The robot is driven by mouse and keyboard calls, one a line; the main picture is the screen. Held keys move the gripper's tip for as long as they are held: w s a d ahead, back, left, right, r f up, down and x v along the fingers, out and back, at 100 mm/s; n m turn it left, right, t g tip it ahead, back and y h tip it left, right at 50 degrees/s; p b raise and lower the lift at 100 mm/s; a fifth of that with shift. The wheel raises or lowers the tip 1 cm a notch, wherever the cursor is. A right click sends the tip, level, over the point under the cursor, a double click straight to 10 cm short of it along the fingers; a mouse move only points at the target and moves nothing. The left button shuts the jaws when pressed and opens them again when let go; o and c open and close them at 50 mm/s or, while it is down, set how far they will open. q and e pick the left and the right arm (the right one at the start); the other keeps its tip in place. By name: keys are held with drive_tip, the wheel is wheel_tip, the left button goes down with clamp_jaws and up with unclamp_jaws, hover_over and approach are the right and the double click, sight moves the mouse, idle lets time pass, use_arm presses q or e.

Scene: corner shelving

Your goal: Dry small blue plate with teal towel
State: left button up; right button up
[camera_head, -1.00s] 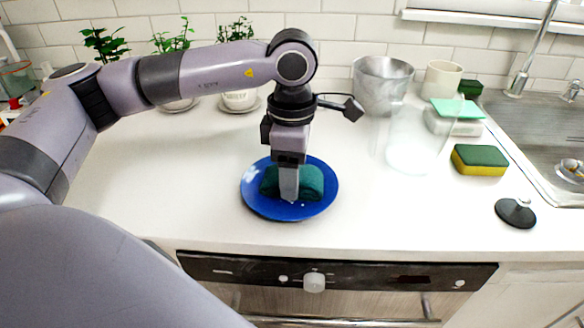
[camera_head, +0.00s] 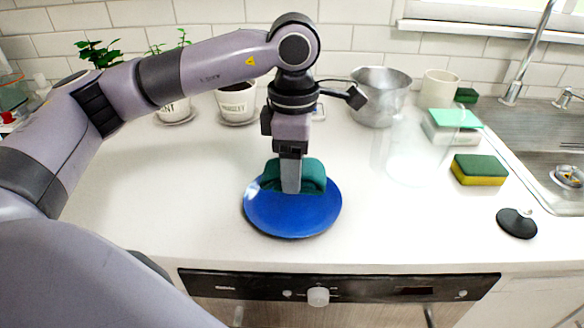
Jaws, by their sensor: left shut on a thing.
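The small blue plate (camera_head: 292,215) lies on the white counter near its front edge, above the oven panel. The folded teal towel (camera_head: 313,177) is at the plate's far edge. My left gripper (camera_head: 290,188) points down and is shut on the towel. The near part of the plate is bare. I cannot tell whether the towel touches the plate or hangs just above it. My right gripper is not in view.
A metal pot (camera_head: 381,98), a clear glass vessel (camera_head: 412,150) and a cream mug (camera_head: 441,84) stand behind to the right. A green-yellow sponge (camera_head: 479,169) and a black lid (camera_head: 516,223) lie by the sink (camera_head: 545,140). Potted plants (camera_head: 237,102) line the back.

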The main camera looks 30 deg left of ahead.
use_arm(q)
drive_tip(key=shift+w+r+p, duration=0.1)
drive_tip(key=shift+r+p, duration=0.35)
drive_tip(key=shift+r, duration=0.5)
drive_tip(key=shift+r+p, duration=0.85)
drive_tip(key=shift+r, duration=0.45)
